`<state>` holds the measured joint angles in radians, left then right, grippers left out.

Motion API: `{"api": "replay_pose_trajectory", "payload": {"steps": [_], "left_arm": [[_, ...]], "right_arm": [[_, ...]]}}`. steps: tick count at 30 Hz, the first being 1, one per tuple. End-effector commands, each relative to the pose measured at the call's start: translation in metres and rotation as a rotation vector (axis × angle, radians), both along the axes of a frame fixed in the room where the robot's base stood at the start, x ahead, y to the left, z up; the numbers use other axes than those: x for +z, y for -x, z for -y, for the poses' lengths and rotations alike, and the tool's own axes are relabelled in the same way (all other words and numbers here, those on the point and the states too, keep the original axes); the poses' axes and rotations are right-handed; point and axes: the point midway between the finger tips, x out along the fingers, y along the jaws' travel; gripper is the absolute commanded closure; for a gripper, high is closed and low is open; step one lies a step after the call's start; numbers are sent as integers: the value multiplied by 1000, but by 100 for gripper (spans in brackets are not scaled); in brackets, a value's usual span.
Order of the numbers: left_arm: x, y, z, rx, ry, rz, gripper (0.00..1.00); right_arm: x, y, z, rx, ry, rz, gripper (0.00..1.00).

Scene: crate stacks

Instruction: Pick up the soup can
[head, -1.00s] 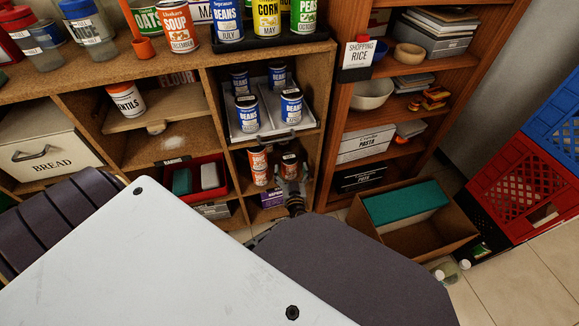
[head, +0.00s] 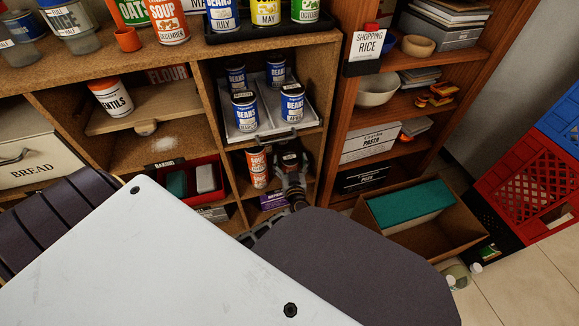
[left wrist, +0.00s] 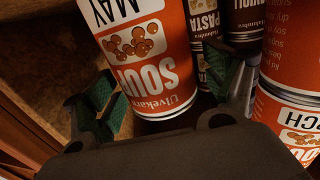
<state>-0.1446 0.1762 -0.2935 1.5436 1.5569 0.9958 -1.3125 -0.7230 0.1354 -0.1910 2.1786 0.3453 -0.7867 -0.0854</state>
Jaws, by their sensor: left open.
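A soup can (left wrist: 145,60) with an orange label and a white band reading MAY shows upside down in the left wrist view. My left gripper (left wrist: 158,85) is open, its green-padded fingers on either side of the can's near part. A gap shows on the left; I cannot tell whether the right finger touches. In the head view my left gripper (head: 292,180) is in the lower cubby, at the can (head: 290,160), partly covering it. Another orange soup can (head: 257,165) stands just left. A soup can marked DECEMBER (head: 169,22) stands on the top shelf. My right gripper is out of view.
Close right in the wrist view are stacked orange cans (left wrist: 290,115); dark PASTA cans (left wrist: 205,60) stand behind. Above the cubby, a tray (head: 267,127) holds several bean cans. A purple box (head: 272,200) lies below. An open cardboard box (head: 440,245) stands right.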

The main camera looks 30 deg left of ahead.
Motion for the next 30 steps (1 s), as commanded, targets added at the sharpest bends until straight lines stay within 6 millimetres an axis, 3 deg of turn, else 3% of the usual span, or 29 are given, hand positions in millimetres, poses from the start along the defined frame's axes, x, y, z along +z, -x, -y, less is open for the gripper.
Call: {"api": "replay_pose_trajectory", "payload": {"steps": [16, 30], "left_arm": [[1, 0, 0, 0, -1, 0, 16], [0, 0, 0, 0, -1, 0, 77]], "right_arm": [[1, -1, 0, 2, 0, 6, 60], [2, -1, 0, 3, 1, 7, 60]]}}
